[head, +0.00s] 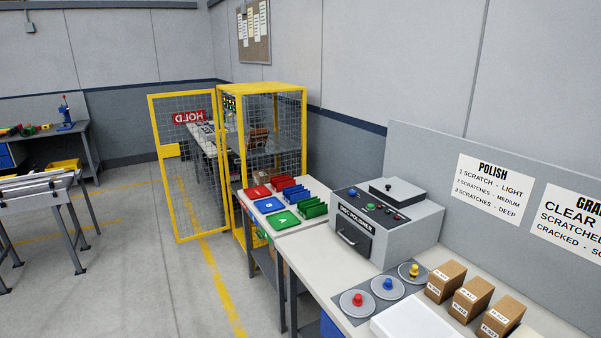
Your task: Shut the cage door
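The yellow-framed wire mesh cage (305,135) stands against the wall beyond the workbenches. Its mesh door (152,126) stands wide open, swung out to the left from the cage's left front post. A red sign reading HOLD (189,117) hangs on the door and shows mirrored from this side. A yellow plate (169,151) sits at mid-height on the door's free left edge. Shelves inside the cage are partly seen through the mesh. My gripper is not in view.
A bench with a grey disc polisher (385,222), small boxes (471,300) and coloured knobs fills the right foreground. A table with coloured trays (282,220) stands before the cage. Another table (45,190) is at left. The grey floor (130,270) between is clear.

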